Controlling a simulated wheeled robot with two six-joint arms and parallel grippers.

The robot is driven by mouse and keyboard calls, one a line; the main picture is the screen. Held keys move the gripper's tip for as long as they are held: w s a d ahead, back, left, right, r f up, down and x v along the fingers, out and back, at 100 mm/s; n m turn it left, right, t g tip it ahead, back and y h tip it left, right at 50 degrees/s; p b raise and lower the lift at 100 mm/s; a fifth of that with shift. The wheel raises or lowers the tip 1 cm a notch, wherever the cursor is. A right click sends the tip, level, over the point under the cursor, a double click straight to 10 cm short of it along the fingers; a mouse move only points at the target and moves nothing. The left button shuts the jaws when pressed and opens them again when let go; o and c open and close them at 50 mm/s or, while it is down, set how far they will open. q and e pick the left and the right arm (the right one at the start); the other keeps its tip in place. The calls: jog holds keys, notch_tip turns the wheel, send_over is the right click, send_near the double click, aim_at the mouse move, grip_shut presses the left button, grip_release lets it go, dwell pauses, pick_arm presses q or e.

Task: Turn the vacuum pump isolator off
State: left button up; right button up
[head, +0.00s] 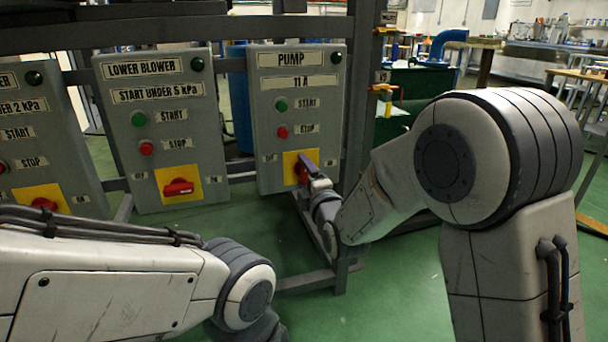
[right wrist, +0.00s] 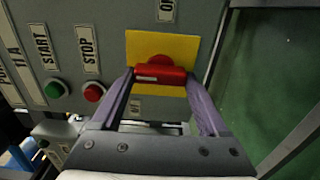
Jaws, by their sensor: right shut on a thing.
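The pump isolator's red handle (right wrist: 165,75) sits on a yellow plate (right wrist: 146,48) low on the grey PUMP panel (head: 297,70). In the right wrist view the handle lies across the picture, along the line from the START and STOP buttons, so it stands upright on the panel. My right gripper (right wrist: 160,80) has its two purple fingers on either end of the handle and is shut on it. In the head view my right gripper (head: 305,166) covers much of the handle. My left forearm shows at the lower left; its gripper is out of view.
The PUMP panel has a green START button (head: 281,105) and a red STOP button (head: 282,132). The LOWER BLOWER panel (head: 160,100) stands to its left, with its own red isolator handle (head: 178,187). A metal frame post (head: 358,100) stands right of the PUMP panel.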

jog(key=shift+f, duration=0.1)
dwell(0.3)
jog(key=o, duration=1.2)
jog(key=shift+o, duration=0.2)
jog(key=shift+s, duration=0.15)
jog(key=b+v, duration=0.2)
jog(key=v, duration=0.8)
jog(key=shift+s, duration=0.15)
